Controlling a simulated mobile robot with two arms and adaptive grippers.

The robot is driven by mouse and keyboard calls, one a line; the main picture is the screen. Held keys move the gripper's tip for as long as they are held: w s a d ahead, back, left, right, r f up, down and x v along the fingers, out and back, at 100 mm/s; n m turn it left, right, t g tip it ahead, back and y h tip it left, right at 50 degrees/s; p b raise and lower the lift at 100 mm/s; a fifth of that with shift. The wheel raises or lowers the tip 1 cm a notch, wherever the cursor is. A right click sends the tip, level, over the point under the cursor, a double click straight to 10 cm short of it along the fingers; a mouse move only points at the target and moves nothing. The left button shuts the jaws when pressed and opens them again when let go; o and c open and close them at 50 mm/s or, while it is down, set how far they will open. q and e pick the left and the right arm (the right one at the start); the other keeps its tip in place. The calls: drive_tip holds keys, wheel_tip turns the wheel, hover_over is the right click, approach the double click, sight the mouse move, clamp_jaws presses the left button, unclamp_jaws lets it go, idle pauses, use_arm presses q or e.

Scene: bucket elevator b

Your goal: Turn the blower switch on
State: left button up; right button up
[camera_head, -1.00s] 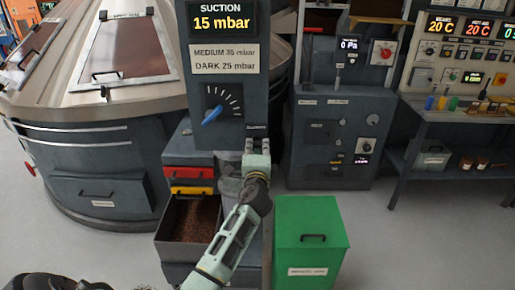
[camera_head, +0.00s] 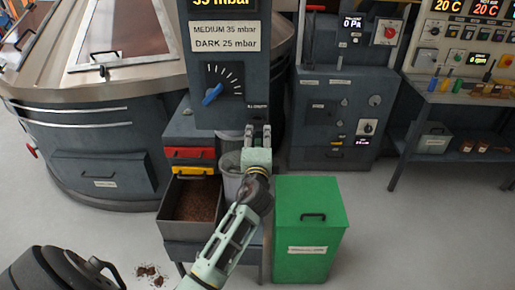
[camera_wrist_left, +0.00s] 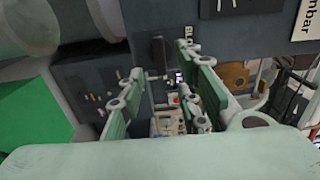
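The dark grey suction panel (camera_head: 266,75) stands upright in the middle of the head view, with a blue-pointer dial (camera_head: 212,95). A small, partly hidden label sits at its lower right edge. In the left wrist view a label starting "BLO" is beside a black switch (camera_wrist_left: 159,52) on a dark face. I cannot tell the switch's position. My left gripper (camera_head: 258,131) is just below the panel's lower right corner in the head view. Its fingers are apart and empty, and its gap (camera_wrist_left: 163,100) faces the switch area in the wrist view. My right gripper is not in view.
A brown-filled bin (camera_head: 165,210) and a green lidded box (camera_head: 311,205) stand below the panel. A grey canister (camera_head: 231,178) is beside my left arm. A control cabinet (camera_head: 335,120) and a workbench (camera_head: 455,97) are at right. Brown bits lie on the floor at lower left.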

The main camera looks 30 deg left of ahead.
use_arm(q)
drive_tip(key=v, duration=0.5)
drive_tip(key=shift+s+d, duration=0.2)
drive_tip(key=shift+s, duration=0.05)
drive_tip(key=d+f+g+h, duration=0.1)
drive_tip(key=d+f+h, duration=0.1)
drive_tip(key=f, duration=0.8)
drive_tip(key=d+f+g+h, duration=0.1)
drive_tip(key=d+f+h, duration=0.1)
drive_tip(key=f, duration=0.7)
drive_tip(key=s+d+f+n+g+h+b, duration=0.1)
drive_tip(key=s+d+f+g, duration=0.15)
drive_tip(key=s+f, duration=0.6)
drive_tip(key=s+d+f+n+g+h+b, duration=0.1)
drive_tip(key=s+d+f+g+h, duration=0.15)
drive_tip(key=f, duration=1.15)
drive_tip(key=s+d+f+n+g+h+b, duration=0.1)
drive_tip(key=s+d+f+n+g, duration=0.25)
drive_tip(key=s+f, duration=1.5)
drive_tip(key=s+f+n+g, duration=0.2)
drive_tip(key=s+f, duration=0.1)
drive_tip(key=s, duration=0.8)
drive_tip(key=s+f+n+g, duration=0.2)
drive_tip(key=s+f, duration=0.1)
drive_tip(key=s, duration=0.7)
drive_tip(key=shift+s+h+b, duration=0.35)
drive_tip(key=shift+s+b, duration=0.05)
drive_tip(key=shift+d, duration=0.1)
